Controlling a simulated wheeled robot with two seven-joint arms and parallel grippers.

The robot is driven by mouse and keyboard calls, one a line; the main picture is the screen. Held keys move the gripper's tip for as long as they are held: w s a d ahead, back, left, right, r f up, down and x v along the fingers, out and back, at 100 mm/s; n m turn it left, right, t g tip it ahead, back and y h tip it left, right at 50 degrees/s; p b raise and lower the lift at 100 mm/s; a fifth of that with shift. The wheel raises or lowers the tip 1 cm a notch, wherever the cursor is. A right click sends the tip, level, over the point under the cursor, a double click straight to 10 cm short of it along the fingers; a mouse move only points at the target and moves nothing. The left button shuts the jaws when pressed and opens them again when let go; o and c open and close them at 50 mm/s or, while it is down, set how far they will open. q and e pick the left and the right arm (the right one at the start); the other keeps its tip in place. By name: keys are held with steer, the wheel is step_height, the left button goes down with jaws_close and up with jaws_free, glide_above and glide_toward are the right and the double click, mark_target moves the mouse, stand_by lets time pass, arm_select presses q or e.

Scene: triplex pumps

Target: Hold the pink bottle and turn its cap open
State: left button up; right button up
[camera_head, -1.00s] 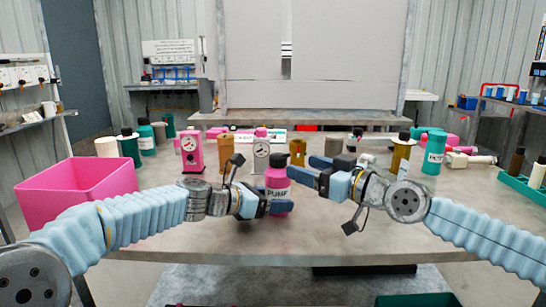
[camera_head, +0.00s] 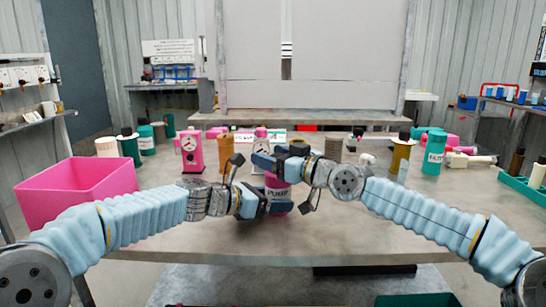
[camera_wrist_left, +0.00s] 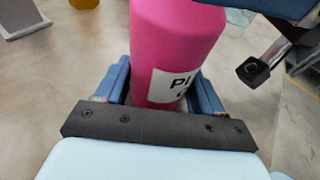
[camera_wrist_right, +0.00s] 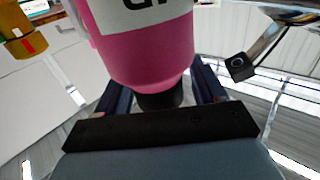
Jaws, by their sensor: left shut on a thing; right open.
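The pink bottle (camera_head: 278,190), with a white label, stands upright near the table's front edge. My left gripper (camera_head: 262,205) is shut around its lower body; in the left wrist view the bottle (camera_wrist_left: 172,40) sits between both fingers. My right gripper (camera_head: 275,158) is at the top of the bottle. In the right wrist view, the black cap (camera_wrist_right: 160,99) lies between the open right fingers, with a gap visible at the right finger. The cap is hidden behind my right gripper in the head view.
A pink bin (camera_head: 75,190) stands at the table's left. Pink (camera_head: 191,150) and white (camera_head: 261,150) dial-faced units stand behind the bottle. A green bottle (camera_head: 434,150) and a green tray (camera_head: 520,182) are at the right. The table front is clear beside the bottle.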

steer(key=c, duration=1)
steer(key=shift+f+n+g+y, duration=0.1)
steer(key=shift+n+g+y, duration=0.3)
steer(key=shift+s+a+n+g+y, duration=0.15)
steer(key=shift+n+g+y, duration=0.45)
steer(key=shift+g, duration=0.3)
steer(key=shift+s+d+n+g+y, duration=0.1)
steer(key=shift+n+g+y, duration=0.4)
steer(key=shift+n+g, duration=0.3)
steer(key=o, duration=1)
steer(key=v, duration=1.2)
